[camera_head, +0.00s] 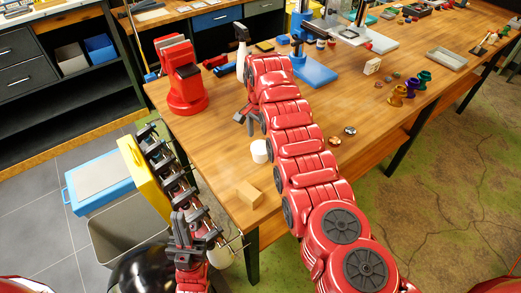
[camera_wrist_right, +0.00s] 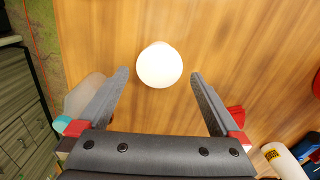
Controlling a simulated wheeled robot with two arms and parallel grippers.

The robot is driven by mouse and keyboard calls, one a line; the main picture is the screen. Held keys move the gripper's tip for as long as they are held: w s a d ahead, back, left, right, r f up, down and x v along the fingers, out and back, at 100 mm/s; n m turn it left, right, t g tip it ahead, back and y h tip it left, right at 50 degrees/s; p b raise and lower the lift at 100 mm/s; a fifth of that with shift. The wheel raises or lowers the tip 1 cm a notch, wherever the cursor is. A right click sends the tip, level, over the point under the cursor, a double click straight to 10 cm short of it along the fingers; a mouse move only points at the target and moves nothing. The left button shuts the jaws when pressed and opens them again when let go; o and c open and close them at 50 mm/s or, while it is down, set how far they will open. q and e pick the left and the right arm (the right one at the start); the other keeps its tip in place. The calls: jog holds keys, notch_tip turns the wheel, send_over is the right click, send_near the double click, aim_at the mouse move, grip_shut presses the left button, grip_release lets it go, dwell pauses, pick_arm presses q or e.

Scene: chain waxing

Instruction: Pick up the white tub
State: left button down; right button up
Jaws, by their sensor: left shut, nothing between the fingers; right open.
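The white tub (camera_head: 259,151) stands on the wooden table, just left of my right arm in the head view. In the right wrist view the tub (camera_wrist_right: 160,65) shows as a bright white round top, ahead of and between the fingertips. My right gripper (camera_head: 246,122) is open and empty near the tub, and its spread fingers (camera_wrist_right: 159,76) do not appear to touch it. My left gripper (camera_head: 184,228) is shut and empty, low at the left beyond the table's left edge.
A wooden block (camera_head: 250,195) lies near the table's front left corner. A red vise (camera_head: 183,85) and a white bottle (camera_head: 241,38) stand further back. A blue stand (camera_head: 313,70) is at the back. Small cups (camera_head: 410,86) stand at the right. Bare wood surrounds the tub.

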aim_at(261, 147)
jog(key=shift+s+f+p, duration=0.1)
jog(key=shift+f+p, duration=0.75)
jog(key=shift+f, duration=0.05)
jog(key=shift+d+f+b, duration=0.1)
jog(key=shift+f+b, duration=0.35)
jog(key=shift+f, duration=1)
jog(key=c, duration=1.2)
jog(key=shift+o, duration=0.2)
jog(key=shift+r, duration=0.2)
